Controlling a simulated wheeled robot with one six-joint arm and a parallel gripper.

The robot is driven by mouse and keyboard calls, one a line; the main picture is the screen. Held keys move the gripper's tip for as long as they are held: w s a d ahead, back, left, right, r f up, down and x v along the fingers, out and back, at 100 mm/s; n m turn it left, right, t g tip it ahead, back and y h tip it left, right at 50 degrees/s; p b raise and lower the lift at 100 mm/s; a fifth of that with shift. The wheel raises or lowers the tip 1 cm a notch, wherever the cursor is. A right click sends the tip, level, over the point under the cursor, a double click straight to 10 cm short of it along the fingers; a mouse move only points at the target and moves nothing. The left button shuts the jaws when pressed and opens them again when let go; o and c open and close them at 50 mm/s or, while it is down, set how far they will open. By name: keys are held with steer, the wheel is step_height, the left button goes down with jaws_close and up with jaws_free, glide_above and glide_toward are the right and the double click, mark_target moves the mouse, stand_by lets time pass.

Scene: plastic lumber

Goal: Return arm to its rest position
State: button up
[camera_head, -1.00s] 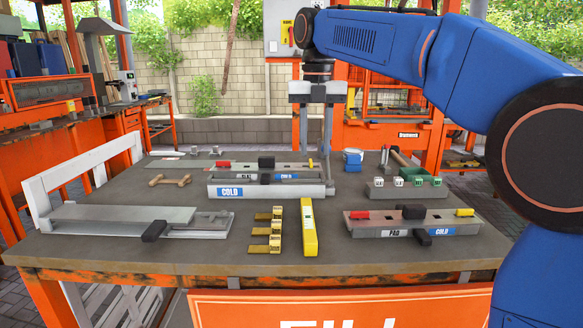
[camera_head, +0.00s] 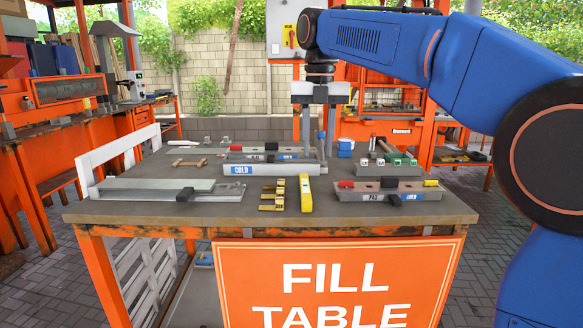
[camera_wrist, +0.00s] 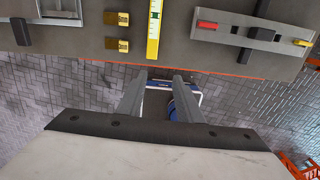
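My blue arm spans the upper right of the head view and is bent, with its wrist hanging down. My gripper (camera_head: 316,145) points downward in front of the table's items. Its two grey fingers are apart, with nothing held between them. In the wrist view, the open gripper (camera_wrist: 160,80) hangs over paved floor just off the table's edge.
The fill table (camera_head: 255,215) carries a grey cold mould (camera_head: 275,169), yellow blocks (camera_head: 273,194), a yellow level (camera_head: 305,193) and another mould (camera_head: 370,197) at right. An orange workbench (camera_head: 70,125) stands at left. Paved floor (camera_head: 55,270) is clear at front left.

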steer(key=s+d+f+m+t, duration=0.2)
steer(key=s+d+f+m, duration=0.7)
steer(key=s+d+m, duration=0.65)
steer(key=s+d+f+m+t, duration=0.1)
steer(key=s+d+f+m, duration=0.2)
steer(key=s+f+m, duration=0.4)
steer(key=s+d+f+m+t, duration=0.1)
steer(key=s+d+f+m, duration=0.3)
steer(key=f+m, duration=0.9)
steer(key=s, duration=0.3)
steer(key=shift+s+d+t, duration=0.15)
steer(key=shift+s+t, duration=0.05)
steer(key=shift+t, duration=0.2)
